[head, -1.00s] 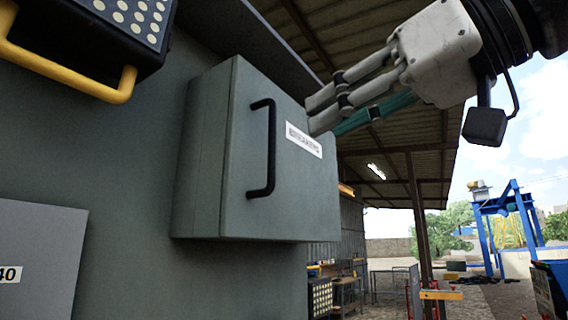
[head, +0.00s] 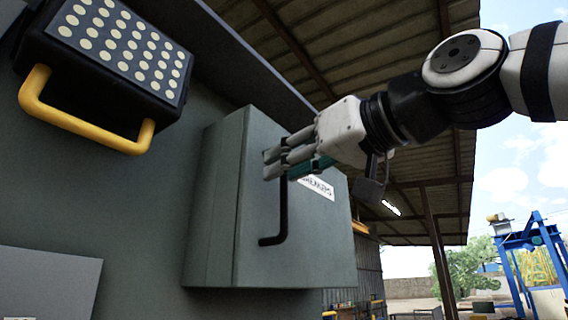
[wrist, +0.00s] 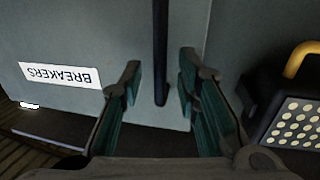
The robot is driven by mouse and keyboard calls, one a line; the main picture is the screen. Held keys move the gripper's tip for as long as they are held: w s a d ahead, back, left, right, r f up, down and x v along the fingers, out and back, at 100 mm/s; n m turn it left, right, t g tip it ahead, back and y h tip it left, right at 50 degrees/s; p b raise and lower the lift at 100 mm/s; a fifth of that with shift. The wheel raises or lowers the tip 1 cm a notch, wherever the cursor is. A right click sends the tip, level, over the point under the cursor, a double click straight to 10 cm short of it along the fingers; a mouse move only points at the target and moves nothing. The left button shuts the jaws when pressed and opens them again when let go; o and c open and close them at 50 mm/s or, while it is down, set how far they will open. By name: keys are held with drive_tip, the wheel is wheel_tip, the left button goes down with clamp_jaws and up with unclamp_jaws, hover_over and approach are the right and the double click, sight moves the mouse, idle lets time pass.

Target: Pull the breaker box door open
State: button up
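The grey breaker box (head: 215,205) is fixed to a grey wall, and its door (head: 315,245) looks shut. A black bar handle (head: 280,225) runs upright on the door, beside a white BREAKERS label (head: 318,187). My gripper (head: 272,165) is at the upper part of the handle and hides its top end. In the wrist view my gripper (wrist: 158,88) is open, with teal-padded fingers on either side of the handle (wrist: 160,50). A gap shows between the handle and each finger. The label (wrist: 60,75) appears upside down there.
A black lamp panel with pale dots (head: 120,50) and a yellow handle (head: 85,125) sits on the wall at the upper left. It also shows close at the right in the wrist view (wrist: 295,118). A grey panel (head: 45,280) is at the lower left.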

drive_tip(key=shift+w+a, duration=0.5)
drive_tip(key=shift+w, duration=0.05)
drive_tip(key=shift+c, duration=0.6)
clamp_jaws()
